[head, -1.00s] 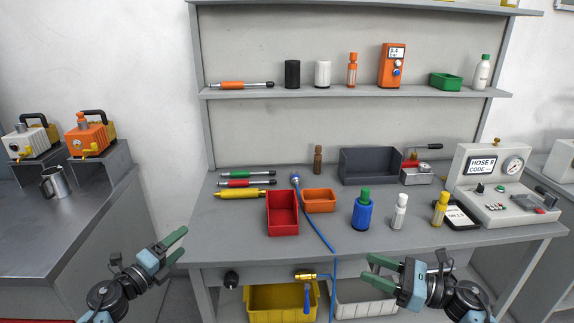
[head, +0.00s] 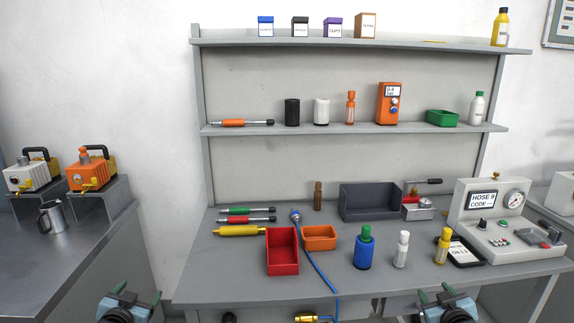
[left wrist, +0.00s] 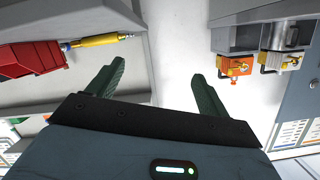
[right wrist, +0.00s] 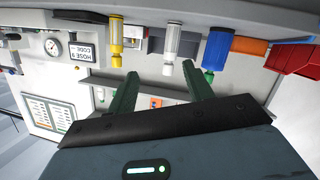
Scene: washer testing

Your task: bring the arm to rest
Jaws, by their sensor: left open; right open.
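My left gripper (head: 137,296) is at the bottom left of the head view, in front of the gap between the bench and the side counter. In the left wrist view its green fingers (left wrist: 158,92) are apart with nothing between them. My right gripper (head: 447,296) is at the bottom right of the head view, below the bench's front edge. In the right wrist view its fingers (right wrist: 160,92) are apart and empty, with bottles visible beyond them. Neither gripper touches any object.
The workbench (head: 210,288) holds a red bin (head: 283,268), an orange bin (head: 320,246), a blue bottle (head: 364,256), a white bottle (head: 401,250), a yellow bottle (head: 442,247) and a test panel (head: 485,236). A blue hose (head: 318,268) hangs over the front edge. Pumps (head: 90,175) stand at left.

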